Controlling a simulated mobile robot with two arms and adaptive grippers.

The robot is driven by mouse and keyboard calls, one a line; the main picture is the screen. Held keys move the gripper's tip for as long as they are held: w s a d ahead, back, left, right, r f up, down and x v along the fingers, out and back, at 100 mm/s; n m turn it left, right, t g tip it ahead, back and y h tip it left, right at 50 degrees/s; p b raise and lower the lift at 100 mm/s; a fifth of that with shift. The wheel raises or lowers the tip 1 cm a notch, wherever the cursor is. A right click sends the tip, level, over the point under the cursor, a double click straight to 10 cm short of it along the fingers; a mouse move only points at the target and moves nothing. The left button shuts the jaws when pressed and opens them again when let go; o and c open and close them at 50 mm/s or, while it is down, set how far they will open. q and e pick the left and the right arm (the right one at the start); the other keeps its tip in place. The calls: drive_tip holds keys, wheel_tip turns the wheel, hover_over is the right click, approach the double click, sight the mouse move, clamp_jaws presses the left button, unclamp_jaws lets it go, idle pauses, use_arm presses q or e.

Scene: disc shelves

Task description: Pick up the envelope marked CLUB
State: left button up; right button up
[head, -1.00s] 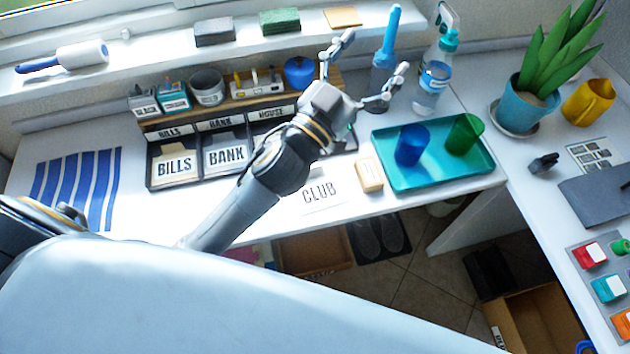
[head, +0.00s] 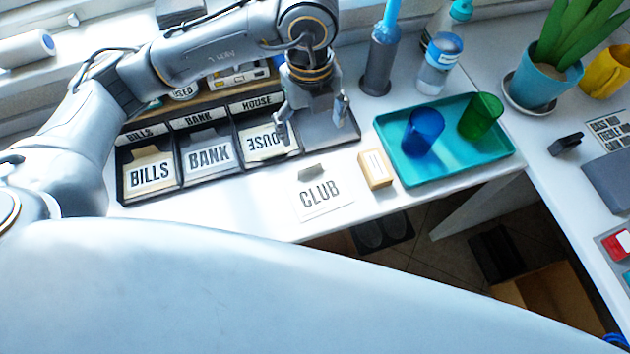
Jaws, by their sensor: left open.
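The white envelope marked CLUB (head: 322,197) lies flat on the white desk near its front edge, with a small grey tab at its top. My left gripper (head: 312,118) is open and points down over the right part of the sorter, behind the envelope and apart from it. Its fingers look empty. The sorter (head: 192,184) holds envelopes marked BILLS (head: 150,174), BANK (head: 209,155) and an upside-down HOUSE (head: 264,142). The sorter's rightmost compartment (head: 335,130) shows no envelope, though my gripper partly covers it. My right gripper is not in view.
A small tan box (head: 375,169) stands just right of the envelope. A teal tray (head: 450,165) with a blue cup (head: 424,130) and a green cup (head: 480,115) is further right. Bottles (head: 438,65) stand behind. The desk's front edge drops off below the envelope.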

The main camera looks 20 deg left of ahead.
use_arm(q)
hover_over(309, 169)
drive_tip(key=w, duration=0.1)
wheel_tip(309, 169, down, 8)
drive_tip(key=shift+d, duration=0.1)
drive_tip(key=f, duration=0.2)
drive_tip(key=s+f, duration=0.1)
drive_tip(key=f, duration=0.1)
drive_tip(key=shift+f+p, duration=0.35)
drive_tip(key=shift+p, duration=0.05)
drive_tip(key=shift+w+f, duration=0.1)
drive_tip(key=shift+f, duration=0.3)
drive_tip(key=shift+c, duration=0.2)
drive_tip(key=c, duration=0.8)
